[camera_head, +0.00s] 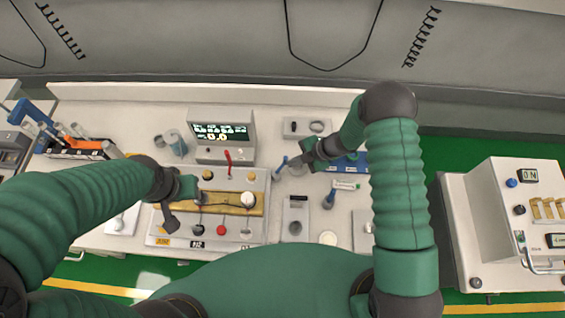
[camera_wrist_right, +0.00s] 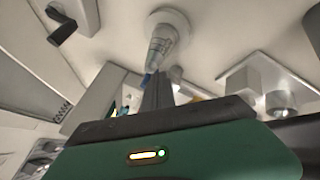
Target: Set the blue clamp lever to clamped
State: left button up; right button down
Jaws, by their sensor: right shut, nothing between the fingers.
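A small blue lever (camera_head: 281,164) stands up at a slant on the bench, right of the display box. A blue tip (camera_wrist_right: 147,77) shows beside my fingers in the right wrist view; I cannot tell if it is the same lever. My right gripper (camera_head: 294,163) is shut and empty, with its fingertips close to the right of the lever. In the wrist view its dark fingers (camera_wrist_right: 157,92) point at a pale cylindrical fitting (camera_wrist_right: 163,42); contact is unclear. My left gripper (camera_head: 172,213) hangs over the left of the panel with the yellow strip; its jaw opening is unclear.
A display box (camera_head: 223,131) stands behind a control panel (camera_head: 258,186) with a red lever (camera_head: 229,163) and knobs. A blue-topped upright item (camera_head: 328,199) stands right of the panel. A second cart (camera_head: 480,225) is at the right, across a green floor gap.

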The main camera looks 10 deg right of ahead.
jog(key=shift+w+a+n+g, duration=0.1)
jog(key=shift+w+n+g, duration=0.25)
jog(key=shift+n, duration=0.15)
jog(key=shift+w+a+f, duration=0.1)
jog(key=shift+w+a, duration=0.25)
jog(key=shift+w, duration=0.1)
jog(key=shift+w+a+b, duration=0.15)
jog(key=shift+w+b, duration=0.1)
jog(key=shift+b, duration=0.15)
pick_arm(q)
jog(key=shift+s+a+f, duration=0.15)
jog(key=shift+a+f, duration=0.05)
jog(key=shift+a, duration=0.2)
jog(key=shift+r, duration=0.1)
pick_arm(e)
jog(key=shift+s, duration=0.15)
jog(key=shift+s+p, duration=0.35)
jog(key=shift+s, duration=0.35)
pick_arm(q)
jog(key=shift+r, duration=0.15)
